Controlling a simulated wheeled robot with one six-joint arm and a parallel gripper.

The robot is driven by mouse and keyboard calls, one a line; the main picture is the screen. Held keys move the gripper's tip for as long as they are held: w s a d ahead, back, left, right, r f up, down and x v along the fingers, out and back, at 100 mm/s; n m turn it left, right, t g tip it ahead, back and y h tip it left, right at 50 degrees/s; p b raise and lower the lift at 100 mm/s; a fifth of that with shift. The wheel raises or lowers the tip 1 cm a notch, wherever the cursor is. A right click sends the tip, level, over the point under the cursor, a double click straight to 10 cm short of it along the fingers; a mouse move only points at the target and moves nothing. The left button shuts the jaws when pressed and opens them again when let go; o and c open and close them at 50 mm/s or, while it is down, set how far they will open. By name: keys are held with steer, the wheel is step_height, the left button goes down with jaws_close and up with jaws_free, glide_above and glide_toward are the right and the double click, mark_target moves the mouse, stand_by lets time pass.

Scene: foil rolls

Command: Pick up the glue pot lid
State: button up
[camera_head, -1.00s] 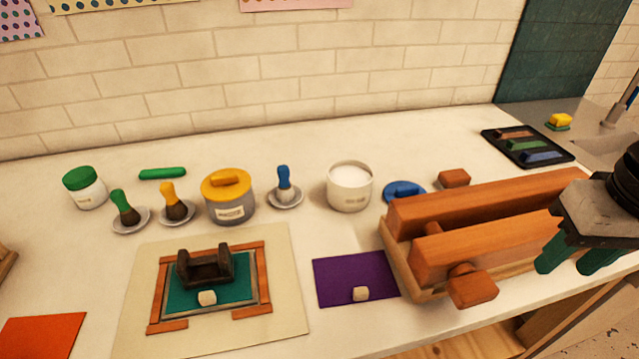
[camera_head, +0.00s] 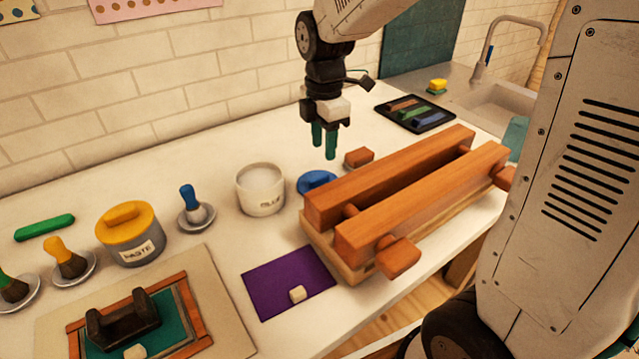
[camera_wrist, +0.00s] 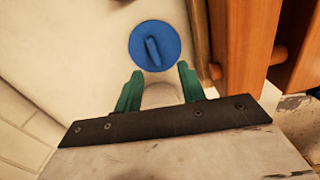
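The glue pot lid is a blue disc (camera_head: 316,182) with a raised bar handle, lying on the counter between the white glue pot (camera_head: 261,190) and the wooden press (camera_head: 395,200). In the wrist view the lid (camera_wrist: 154,46) is whole and lies just beyond my fingertips. My gripper (camera_head: 324,152) has green fingers and hangs above the lid, apart from it. In the wrist view my gripper (camera_wrist: 155,80) is open, with nothing between its fingers. The white glue pot stands open and upright, with pale contents.
The press stands close on the lid's right, with a small wooden block (camera_head: 359,158) behind. A yellow-lidded paste pot (camera_head: 130,236), a blue-handled brush (camera_head: 190,203) and a purple sheet (camera_head: 285,283) lie left and in front. A black tray (camera_head: 414,112) is at the back.

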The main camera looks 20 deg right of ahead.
mark_target(319, 177)
steer(key=shift+w+a+f+n, duration=0.1)
steer(key=shift+w+f+n, duration=0.45)
steer(key=shift+f, duration=0.25)
step_height(319, 177, down, 7)
steer(key=shift+a+f, duration=0.1)
steer(key=shift+a, duration=0.05)
jaws_close()
